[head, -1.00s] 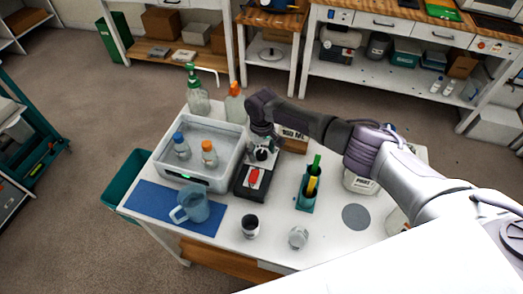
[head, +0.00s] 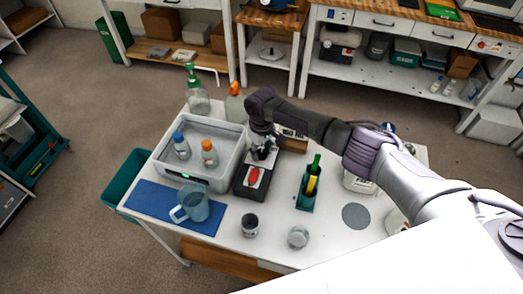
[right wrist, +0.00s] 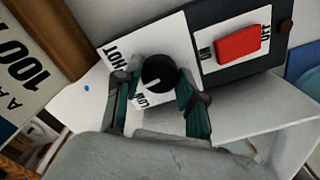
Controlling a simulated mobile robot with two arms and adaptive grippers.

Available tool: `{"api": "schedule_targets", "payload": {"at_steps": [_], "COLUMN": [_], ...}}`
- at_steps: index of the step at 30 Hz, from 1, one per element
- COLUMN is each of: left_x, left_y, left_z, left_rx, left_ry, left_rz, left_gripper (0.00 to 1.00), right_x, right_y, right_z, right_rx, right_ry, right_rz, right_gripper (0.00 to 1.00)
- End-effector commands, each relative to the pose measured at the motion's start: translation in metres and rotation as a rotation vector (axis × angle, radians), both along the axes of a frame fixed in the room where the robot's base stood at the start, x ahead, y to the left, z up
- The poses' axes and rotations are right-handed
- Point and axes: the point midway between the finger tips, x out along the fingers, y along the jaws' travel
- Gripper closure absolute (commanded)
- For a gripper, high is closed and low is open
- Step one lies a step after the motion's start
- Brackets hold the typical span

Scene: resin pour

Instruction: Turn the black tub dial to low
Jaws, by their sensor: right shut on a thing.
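The black tub dial (right wrist: 159,73) sits on a white label panel beside the tub (head: 222,165). My right gripper (right wrist: 157,84) is shut on the dial, one finger on each side. In the head view the right gripper (head: 263,150) comes down over the far end of the control box (head: 251,188), hiding much of the dial. The dial's white pointer mark slants to the lower left in the wrist view, roughly toward the partly hidden word LOW (right wrist: 142,99). HOT (right wrist: 116,56) is printed at the upper left. My left gripper is not in view.
A red on/off switch (right wrist: 238,43) sits beside the dial panel. Two capped bottles stand in the tub. A blue jug (head: 195,205) stands on a blue mat (head: 150,198). A teal holder (head: 306,200) and two small cups stand nearby on the white table.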

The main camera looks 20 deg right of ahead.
Motion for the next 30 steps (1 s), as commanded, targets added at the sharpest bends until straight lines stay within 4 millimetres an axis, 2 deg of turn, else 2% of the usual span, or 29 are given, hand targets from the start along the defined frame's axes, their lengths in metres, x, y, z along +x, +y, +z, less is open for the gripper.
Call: {"api": "schedule_targets", "payload": {"at_steps": [18, 30], "left_x": [0.0013, 0.0015], "left_y": [-0.0004, -0.0005], "left_z": [-0.0027, -0.0038], "left_rx": [-0.001, -0.001], "left_ry": [-0.003, -0.003], "left_rz": [-0.001, -0.001], "left_gripper": [1.0, 1.0], "right_x": [0.0006, 0.0011], "right_y": [0.0008, 0.0011], "right_z": [0.0002, 0.001], "right_rx": [0.001, 0.001], "right_ry": [-0.003, -0.004], "right_rz": [0.515, 0.724], "right_gripper": [0.95, 0.95]}}
